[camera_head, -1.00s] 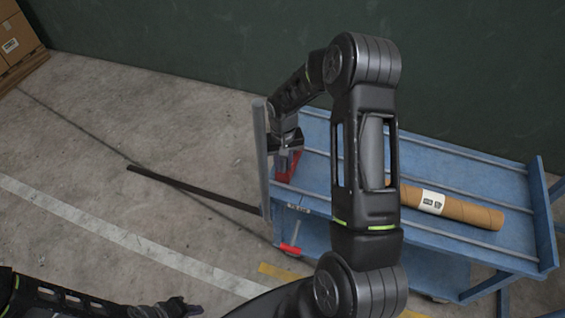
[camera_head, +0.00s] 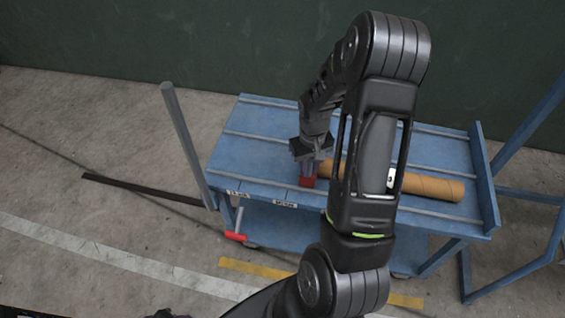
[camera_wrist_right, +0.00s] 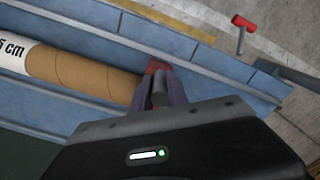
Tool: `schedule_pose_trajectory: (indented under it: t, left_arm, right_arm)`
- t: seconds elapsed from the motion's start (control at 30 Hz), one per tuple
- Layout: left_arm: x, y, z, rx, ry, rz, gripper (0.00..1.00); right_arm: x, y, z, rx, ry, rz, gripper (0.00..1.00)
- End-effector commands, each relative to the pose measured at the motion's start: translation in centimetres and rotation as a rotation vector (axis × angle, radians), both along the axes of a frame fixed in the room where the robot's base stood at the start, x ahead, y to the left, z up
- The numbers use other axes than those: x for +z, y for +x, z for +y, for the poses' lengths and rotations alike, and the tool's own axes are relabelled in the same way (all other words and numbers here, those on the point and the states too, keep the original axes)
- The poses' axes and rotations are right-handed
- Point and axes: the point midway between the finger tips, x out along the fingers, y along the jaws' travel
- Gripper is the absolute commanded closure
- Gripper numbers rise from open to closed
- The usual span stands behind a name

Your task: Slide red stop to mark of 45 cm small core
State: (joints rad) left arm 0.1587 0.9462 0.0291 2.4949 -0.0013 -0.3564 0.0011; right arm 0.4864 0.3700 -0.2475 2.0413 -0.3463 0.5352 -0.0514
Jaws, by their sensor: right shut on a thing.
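The red stop (camera_head: 308,181) is on the blue trolley top, near its front edge and right of the front-edge labels (camera_head: 284,204). My right gripper (camera_head: 312,160) is shut on it from above. The wrist view shows the dark fingers (camera_wrist_right: 160,92) around a grey post, with red (camera_wrist_right: 156,66) beyond. The brown cardboard core (camera_head: 435,188) lies along the trolley; its left end is close to the stop, but contact is unclear. Its white label (camera_wrist_right: 10,52) partly reads "5 cm". My arm hides its middle in the head view. Only a dark sliver, possibly my left gripper, shows at the bottom edge.
The blue trolley (camera_head: 250,150) has grey rails and a raised right end. A grey post (camera_head: 182,140) stands at its left end. A red-handled lever (camera_head: 237,237) hangs at the front left. A blue frame (camera_head: 530,120) stands right. Floor at left is mostly open.

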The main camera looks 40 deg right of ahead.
Motion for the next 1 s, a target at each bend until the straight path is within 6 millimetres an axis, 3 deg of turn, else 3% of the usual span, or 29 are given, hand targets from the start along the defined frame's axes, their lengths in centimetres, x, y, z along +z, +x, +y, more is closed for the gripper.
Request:
schedule_pose_trajectory:
  t: [0.1,0.3,0.77,0.8,1.0]
  left_arm:
    - [-0.3,0.0,0.0,0.000,0.000,0.000,0.67]
    - [-0.5,0.0,0.0,0.000,0.000,0.000,0.67]
    - [-0.5,0.0,0.0,0.000,0.000,0.000,0.67]
    - [-0.5,0.0,0.0,0.000,0.000,0.000,0.67]
    - [-0.5,0.0,0.0,0.000,0.000,0.000,0.67]
  right_arm:
    - [-0.1,-2.7,-1.8,-0.008,0.000,0.003,1.00]
    - [0.0,-5.2,-3.6,-0.004,0.000,0.003,1.00]
    - [0.0,-5.9,-4.0,0.000,0.000,0.003,1.00]
    - [0.0,-5.9,-4.0,0.000,0.000,0.003,0.79]
    - [0.0,-5.8,-4.0,0.000,0.000,0.002,0.62]
